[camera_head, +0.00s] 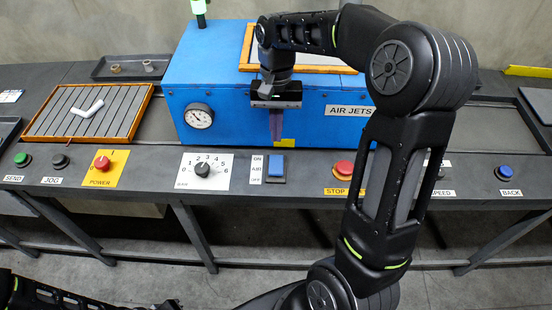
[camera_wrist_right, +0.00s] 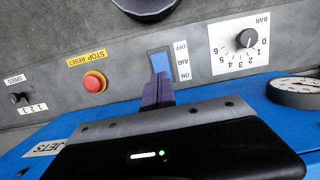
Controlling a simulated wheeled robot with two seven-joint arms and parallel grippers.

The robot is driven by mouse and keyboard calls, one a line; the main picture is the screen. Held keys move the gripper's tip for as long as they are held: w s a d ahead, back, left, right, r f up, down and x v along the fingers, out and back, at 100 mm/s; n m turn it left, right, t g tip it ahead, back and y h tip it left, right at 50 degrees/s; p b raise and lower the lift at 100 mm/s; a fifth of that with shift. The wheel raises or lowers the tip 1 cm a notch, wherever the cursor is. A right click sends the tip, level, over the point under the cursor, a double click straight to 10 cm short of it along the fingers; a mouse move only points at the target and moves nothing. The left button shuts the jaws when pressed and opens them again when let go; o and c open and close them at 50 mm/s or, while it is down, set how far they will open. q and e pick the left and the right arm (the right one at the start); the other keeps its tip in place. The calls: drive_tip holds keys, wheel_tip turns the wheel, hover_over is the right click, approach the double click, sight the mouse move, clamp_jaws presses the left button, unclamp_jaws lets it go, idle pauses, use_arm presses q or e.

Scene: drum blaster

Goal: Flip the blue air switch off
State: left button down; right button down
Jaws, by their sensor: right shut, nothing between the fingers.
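The blue air switch (camera_head: 275,166) is a rocker on the front panel, beside a white label reading ON, AIR, OFF from top to bottom. It also shows in the right wrist view (camera_wrist_right: 161,61), just beyond the fingertips. My right gripper (camera_head: 276,138) is shut and empty, its purple fingers pointing down just behind the ON end of the switch. In the right wrist view the fingers (camera_wrist_right: 155,92) overlap the switch's near edge; I cannot tell whether they touch it. At the bottom edge, part of my left arm's end (camera_head: 166,304) shows; its jaws are unclear.
The blue machine box (camera_head: 220,75) with a gauge (camera_head: 199,116) stands behind the panel. A black knob (camera_head: 202,170) sits left of the switch, and a red stop button (camera_head: 344,168) sits right. A slatted tray (camera_head: 60,125) lies at the left.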

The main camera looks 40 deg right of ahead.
sight(276, 169)
drive_tip(key=f, duration=0.6)
drive_tip(key=s+a+f+p, duration=0.1)
drive_tip(key=f, duration=0.2)
drive_tip(key=shift+s+f, duration=0.1)
drive_tip(key=shift+f, duration=0.25)
